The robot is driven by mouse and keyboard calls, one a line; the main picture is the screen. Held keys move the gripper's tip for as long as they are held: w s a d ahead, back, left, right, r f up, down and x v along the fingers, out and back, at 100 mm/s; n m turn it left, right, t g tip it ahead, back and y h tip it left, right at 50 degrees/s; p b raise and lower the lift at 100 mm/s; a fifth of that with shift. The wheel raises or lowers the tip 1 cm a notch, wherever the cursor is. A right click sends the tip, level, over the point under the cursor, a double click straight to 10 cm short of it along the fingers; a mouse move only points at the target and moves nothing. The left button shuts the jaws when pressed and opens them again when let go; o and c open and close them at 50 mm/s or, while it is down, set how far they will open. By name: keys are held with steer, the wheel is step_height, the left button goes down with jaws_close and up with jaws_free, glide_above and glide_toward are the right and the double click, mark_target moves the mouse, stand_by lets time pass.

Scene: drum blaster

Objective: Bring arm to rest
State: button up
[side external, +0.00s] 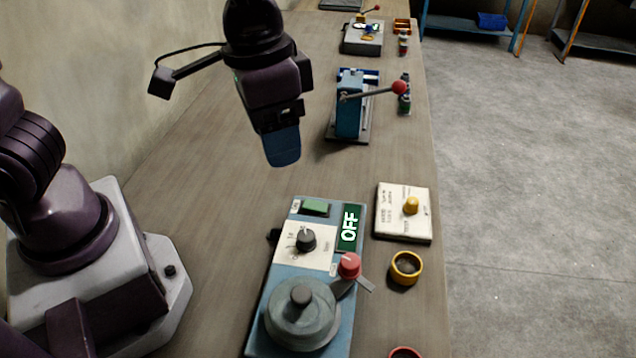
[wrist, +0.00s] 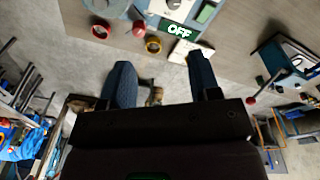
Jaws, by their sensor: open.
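My gripper (side external: 281,148) hangs in the air above the bench, beyond the blue machine and left of the lever press in the side view. Its blue fingers point down. In the wrist view my gripper (wrist: 163,82) shows its two blue fingers spread apart with nothing between them. The blue machine (side external: 262,318) has a round grey drum (side external: 302,314), a black dial (side external: 306,239), a red-knobbed lever (side external: 349,265) and a green panel (side external: 349,228) reading OFF. The OFF panel also shows in the wrist view (wrist: 178,31).
A white board with a yellow knob (side external: 411,205) and a yellow ring (side external: 406,267) sit right of the machine. A blue lever press (side external: 350,115) with a red ball stands farther back. The wooden bench (side external: 200,200) is clear between my base and the machine.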

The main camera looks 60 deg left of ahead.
steer(key=s+a+r+n+t, duration=0.2)
steer(key=s+a+r+t, duration=0.2)
steer(key=a, duration=0.7)
step_height(320, 180, up, 4)
steer(key=s, duration=0.2)
steer(key=shift+s+a+f+n+t+y, duration=0.25)
steer(key=shift+s+a+n+t+y, duration=0.05)
steer(key=shift+s+n+t, duration=0.1)
steer(key=shift+c, duration=0.4)
